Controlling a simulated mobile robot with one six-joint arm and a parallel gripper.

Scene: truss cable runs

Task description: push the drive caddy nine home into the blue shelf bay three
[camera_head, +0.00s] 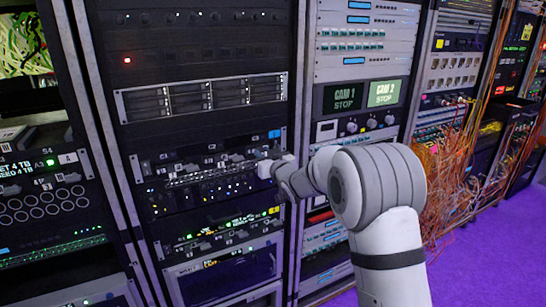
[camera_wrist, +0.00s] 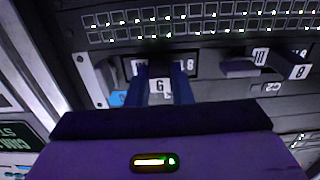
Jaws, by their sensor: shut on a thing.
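In the wrist view, the two dark blue fingers of my gripper (camera_wrist: 160,74) are shut on a small dark caddy with a white label (camera_wrist: 158,86). The label seems inverted, and I read it as a 9. The caddy is at a bay opening of the shelf (camera_wrist: 220,88), beside its blue tag (camera_wrist: 118,98). How deep the caddy sits is hidden by the fingers. In the head view, my gripper (camera_head: 267,168) is at the right end of a shelf in the middle rack, just below a blue tag (camera_head: 274,134). The caddy is too small to make out there.
Other labelled caddies (camera_wrist: 298,72) stick out beside the held one. Rows of small lit ports (camera_wrist: 200,22) run along that face. A rack post (camera_head: 298,120) stands close to my gripper. Orange cables (camera_head: 455,185) hang at the right. The purple floor (camera_head: 490,240) is clear.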

